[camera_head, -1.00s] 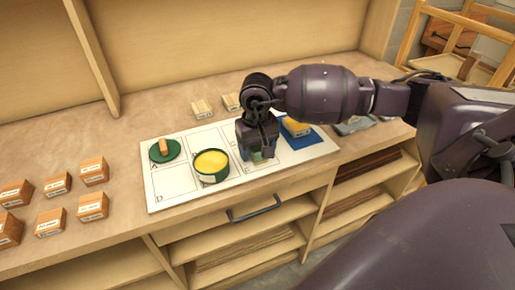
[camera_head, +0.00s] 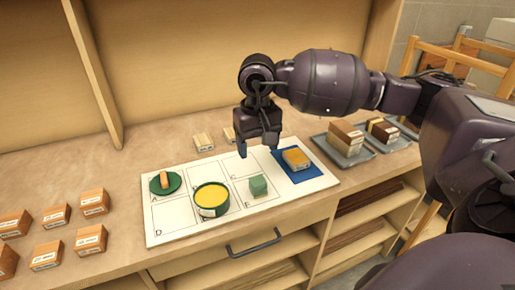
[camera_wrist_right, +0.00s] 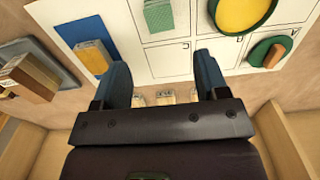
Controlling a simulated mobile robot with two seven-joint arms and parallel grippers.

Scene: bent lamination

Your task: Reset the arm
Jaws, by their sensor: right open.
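My right gripper (camera_head: 258,148) is open and empty, raised above the back part of the white marked board (camera_head: 165,225). In the right wrist view its two fingers (camera_wrist_right: 165,80) stand apart with nothing between them. A green block (camera_head: 258,187) stands on the board in front of the gripper, apart from it. To its left is a green round container with yellow contents (camera_head: 211,197). A green disc with a wooden piece (camera_head: 165,182) lies in the cell marked A. A yellow-topped block (camera_head: 296,159) lies on a blue sheet (camera_head: 310,173). My left gripper is not in view.
Several labelled wooden blocks (camera_head: 91,239) stand on the bench at the left. Small pale blocks (camera_head: 204,141) stand behind the board. Grey trays with wood blocks (camera_head: 346,138) are at the right. A drawer handle (camera_head: 254,238) is below the bench edge.

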